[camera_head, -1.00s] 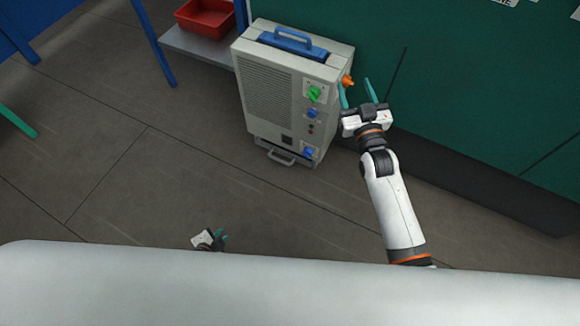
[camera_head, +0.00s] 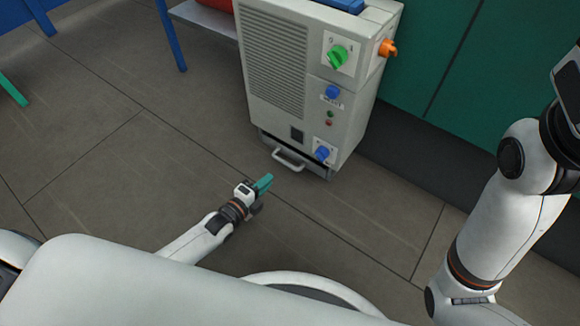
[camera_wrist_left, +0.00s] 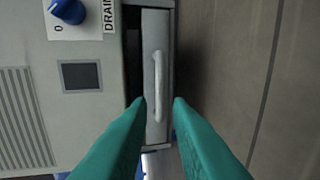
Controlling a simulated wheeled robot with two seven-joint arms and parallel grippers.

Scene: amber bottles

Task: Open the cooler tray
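The cooler (camera_head: 285,70) is a pale grey box with a vented front. Its tray (camera_wrist_left: 155,20) is a low drawer at the bottom, with a light bar handle (camera_head: 288,160) on its front. The handle also shows in the left wrist view (camera_wrist_left: 158,85). A dark gap runs between the tray front and the cooler body; I cannot tell how far in the tray sits. My left gripper (camera_head: 264,185) is just in front of the handle. Its teal fingers (camera_wrist_left: 161,103) are apart, one either side of the handle's line, and hold nothing. My right gripper is out of view.
The cooler front carries a green knob (camera_head: 338,56), blue knobs (camera_head: 322,153) and an orange knob (camera_head: 387,48) on its side. A green wall (camera_head: 450,60) stands behind. The floor (camera_head: 110,140) in front is clear. A shelf with a red bin (camera_head: 215,4) stands at the upper left.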

